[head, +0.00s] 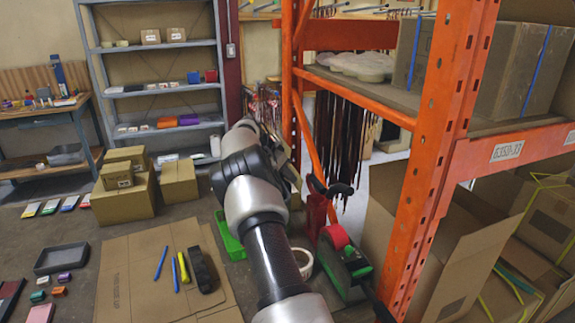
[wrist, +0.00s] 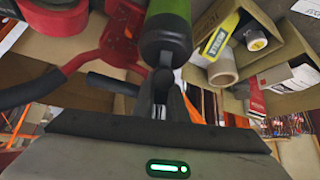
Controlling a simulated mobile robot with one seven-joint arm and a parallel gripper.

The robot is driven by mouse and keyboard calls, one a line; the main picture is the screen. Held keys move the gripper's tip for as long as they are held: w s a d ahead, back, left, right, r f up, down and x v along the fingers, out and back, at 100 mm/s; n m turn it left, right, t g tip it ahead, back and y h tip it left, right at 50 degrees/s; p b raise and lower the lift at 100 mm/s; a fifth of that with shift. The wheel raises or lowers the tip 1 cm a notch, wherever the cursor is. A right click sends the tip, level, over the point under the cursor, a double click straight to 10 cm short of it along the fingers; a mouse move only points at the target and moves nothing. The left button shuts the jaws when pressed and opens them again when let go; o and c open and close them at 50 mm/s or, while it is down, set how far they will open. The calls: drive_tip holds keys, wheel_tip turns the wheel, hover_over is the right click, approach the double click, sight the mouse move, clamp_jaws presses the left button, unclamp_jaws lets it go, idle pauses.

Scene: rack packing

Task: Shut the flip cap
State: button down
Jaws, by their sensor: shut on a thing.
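In the wrist view a green bottle (wrist: 170,12) with a dark grey cap (wrist: 166,48) is at the top centre, its narrow cap end toward my gripper (wrist: 168,92). My gripper's dark fingers are closed together on this cap end. The fingers cover part of the cap, so I cannot tell how its flip lid stands. In the head view my arm reaches toward the orange rack, and I cannot make out the gripper or the bottle there.
A red tool with black handles (head: 317,205) and a green-black tape dispenser (head: 345,268) stand close right of my arm. A green tray (head: 229,238) is left of it. The orange rack post (head: 428,150) and an open carton (head: 440,255) stand at the right.

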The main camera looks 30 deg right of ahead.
drive_tip(key=shift+f, duration=0.1)
idle(0.3)
drive_tip(key=c, duration=1.8)
unclamp_jaws()
drive_tip(key=shift+o, duration=0.2)
drive_tip(key=v, duration=1.7)
drive_tip(key=shift+d+r, duration=0.2)
drive_tip(key=shift+r, duration=0.2)
drive_tip(key=shift+s, duration=0.1)
drive_tip(key=shift+c, duration=0.2)
